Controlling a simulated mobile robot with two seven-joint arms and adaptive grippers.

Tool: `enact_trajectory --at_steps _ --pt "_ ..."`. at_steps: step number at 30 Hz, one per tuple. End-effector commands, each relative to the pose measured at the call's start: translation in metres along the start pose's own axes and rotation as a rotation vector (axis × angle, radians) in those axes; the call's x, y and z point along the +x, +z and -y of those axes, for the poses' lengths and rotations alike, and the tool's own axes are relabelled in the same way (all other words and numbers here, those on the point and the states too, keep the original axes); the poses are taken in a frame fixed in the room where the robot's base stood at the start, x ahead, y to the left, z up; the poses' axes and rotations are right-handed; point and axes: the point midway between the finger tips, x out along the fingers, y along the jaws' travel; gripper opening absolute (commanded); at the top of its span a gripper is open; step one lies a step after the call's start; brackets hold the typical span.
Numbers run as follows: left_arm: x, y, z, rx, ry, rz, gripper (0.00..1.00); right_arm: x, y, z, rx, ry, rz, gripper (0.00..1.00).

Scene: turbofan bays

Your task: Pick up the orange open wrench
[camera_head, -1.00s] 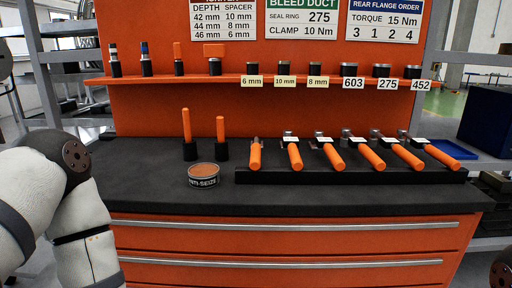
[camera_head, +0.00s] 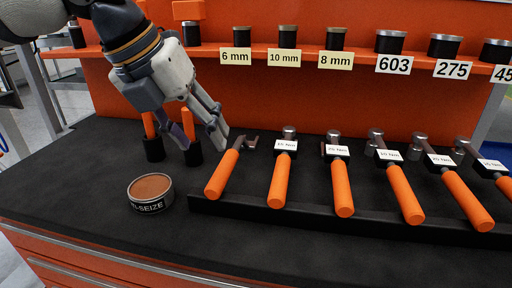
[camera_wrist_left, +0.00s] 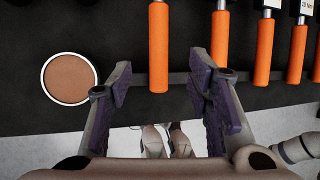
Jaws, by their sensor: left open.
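The orange open wrench (camera_head: 222,174) is the leftmost tool on the black rack, with an orange handle and a grey open jaw pointing away from me. My left gripper (camera_head: 206,140) is in the air just left of it, pointing down, open and empty. In the left wrist view the orange handle (camera_wrist_left: 158,48) appears between the two spread fingers (camera_wrist_left: 161,82). I cannot tell how much height separates them. My right gripper is not in view.
Several torque wrenches with orange handles (camera_head: 342,188) lie to the right on the rack (camera_head: 300,220). An anti-seize tin (camera_head: 150,192) stands at left. Two orange-handled tools in black holders (camera_head: 154,150) are behind the gripper. An orange shelf (camera_head: 350,58) with labelled sockets runs above.

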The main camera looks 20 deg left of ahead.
Motion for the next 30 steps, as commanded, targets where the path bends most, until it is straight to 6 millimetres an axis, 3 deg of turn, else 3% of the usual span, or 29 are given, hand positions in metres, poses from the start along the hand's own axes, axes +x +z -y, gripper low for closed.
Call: enact_trajectory --at_steps 3,16,25,30 --pt "0.030 -0.002 -0.001 0.000 0.004 -0.009 0.46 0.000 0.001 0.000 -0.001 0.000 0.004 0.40" --pt "0.102 0.000 0.003 0.003 0.004 -0.005 0.46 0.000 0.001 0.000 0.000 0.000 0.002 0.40" --pt "0.112 0.001 0.003 0.002 0.001 0.000 0.46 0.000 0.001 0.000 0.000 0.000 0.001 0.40" --pt "0.112 0.001 0.003 0.002 0.002 0.000 0.07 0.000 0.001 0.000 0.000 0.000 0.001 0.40"
